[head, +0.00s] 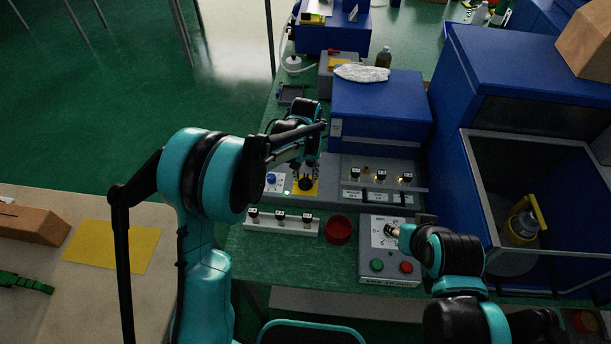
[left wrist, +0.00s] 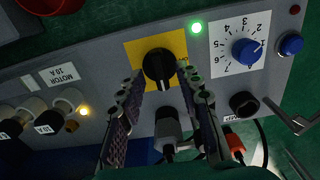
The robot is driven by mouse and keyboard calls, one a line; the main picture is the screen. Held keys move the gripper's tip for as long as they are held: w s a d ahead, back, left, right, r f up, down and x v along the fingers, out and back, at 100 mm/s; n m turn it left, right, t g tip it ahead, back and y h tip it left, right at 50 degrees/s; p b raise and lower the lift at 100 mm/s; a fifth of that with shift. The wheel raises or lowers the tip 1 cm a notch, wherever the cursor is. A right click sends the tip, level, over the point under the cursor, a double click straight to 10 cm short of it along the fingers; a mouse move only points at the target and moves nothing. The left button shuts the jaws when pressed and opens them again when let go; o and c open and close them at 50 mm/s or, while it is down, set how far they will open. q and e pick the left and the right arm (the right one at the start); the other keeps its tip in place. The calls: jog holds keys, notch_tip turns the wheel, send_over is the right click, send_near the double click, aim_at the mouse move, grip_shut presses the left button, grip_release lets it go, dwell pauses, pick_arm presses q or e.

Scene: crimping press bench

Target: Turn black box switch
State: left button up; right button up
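A black rotary switch (head: 306,184) sits on a yellow plate on the grey control panel. In the left wrist view the switch (left wrist: 158,66) shows at upper middle, its handle pointing towards my gripper. My left gripper (left wrist: 161,82) is open and empty, with one finger on each side of the switch's handle in that view. Whether the fingers touch it cannot be told. In the head view my left gripper (head: 303,166) hangs just above the switch. My right gripper (head: 396,232) is at a dial on a grey box (head: 376,252); its fingers are too small to judge.
A lit green lamp (left wrist: 196,27) and a blue numbered dial (left wrist: 246,50) are beside the yellow plate. Cables and plugs (left wrist: 168,128) lie close to the fingers.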

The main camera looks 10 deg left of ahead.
aim_at(304, 180)
pick_arm(q)
notch_tip(304, 180, up, 11)
dwell(0.3)
dwell(0.4)
jog(key=s+a+r+t, duration=0.3)
jog(key=s+a+r, duration=0.3)
jog(key=s, duration=0.5)
jog(key=s+a+f+t, duration=0.1)
jog(key=s+a+t, duration=0.1)
jog(key=s, duration=0.4)
jog(key=s+a+f+t, duration=0.2)
jog(key=s, duration=0.4)
jog(key=shift+a+f, duration=0.15)
jog(key=shift+a, duration=0.2)
